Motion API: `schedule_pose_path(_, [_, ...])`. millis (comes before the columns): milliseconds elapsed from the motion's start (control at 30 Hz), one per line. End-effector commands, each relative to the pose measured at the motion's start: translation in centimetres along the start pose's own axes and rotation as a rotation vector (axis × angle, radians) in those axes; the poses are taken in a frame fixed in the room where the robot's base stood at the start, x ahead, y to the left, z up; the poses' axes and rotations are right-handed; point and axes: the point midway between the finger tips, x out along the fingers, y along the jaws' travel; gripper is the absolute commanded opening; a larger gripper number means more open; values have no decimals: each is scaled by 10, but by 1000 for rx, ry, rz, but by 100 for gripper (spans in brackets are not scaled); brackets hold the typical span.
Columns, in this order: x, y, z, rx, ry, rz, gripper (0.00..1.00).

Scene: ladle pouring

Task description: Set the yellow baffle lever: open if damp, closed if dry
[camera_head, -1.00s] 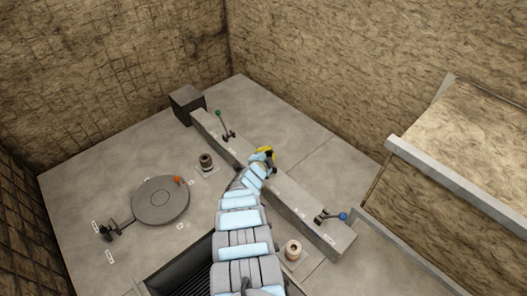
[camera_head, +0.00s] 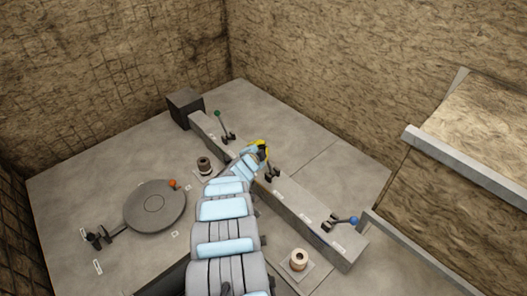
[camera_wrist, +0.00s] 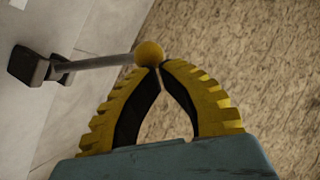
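The yellow baffle lever shows in the wrist view with its yellow ball knob (camera_wrist: 149,53), a grey rod and a dark pivot bracket (camera_wrist: 32,66) at the left. My gripper (camera_wrist: 160,67) has yellow ribbed fingers with dark inner pads. Its fingertips come together, with empty space between the fingers lower down. The knob is right at the fingertips, just beyond them, not between the fingers; I cannot tell if they touch. In the head view my gripper (camera_head: 258,148) is above the middle of the long beam, and a dark lever bracket (camera_head: 271,173) shows beside it.
The long grey beam (camera_head: 300,205) also carries a green-knobbed lever (camera_head: 218,114) and a blue-knobbed lever (camera_head: 352,220). A round grey hatch (camera_head: 150,208) with an orange knob (camera_head: 172,183) lies to the left. Two short round posts stand beside the beam. A railing is at the right.

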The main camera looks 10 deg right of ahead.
Motion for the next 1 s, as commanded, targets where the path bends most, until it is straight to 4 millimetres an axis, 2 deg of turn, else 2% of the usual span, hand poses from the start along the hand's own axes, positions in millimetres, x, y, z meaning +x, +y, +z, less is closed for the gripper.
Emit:
schedule_pose_path(700, [0, -1, 0, 0, 0, 0, 0])
schedule_pose_path(1000, [-9, -10, -9, -1, 1, 0, 0])
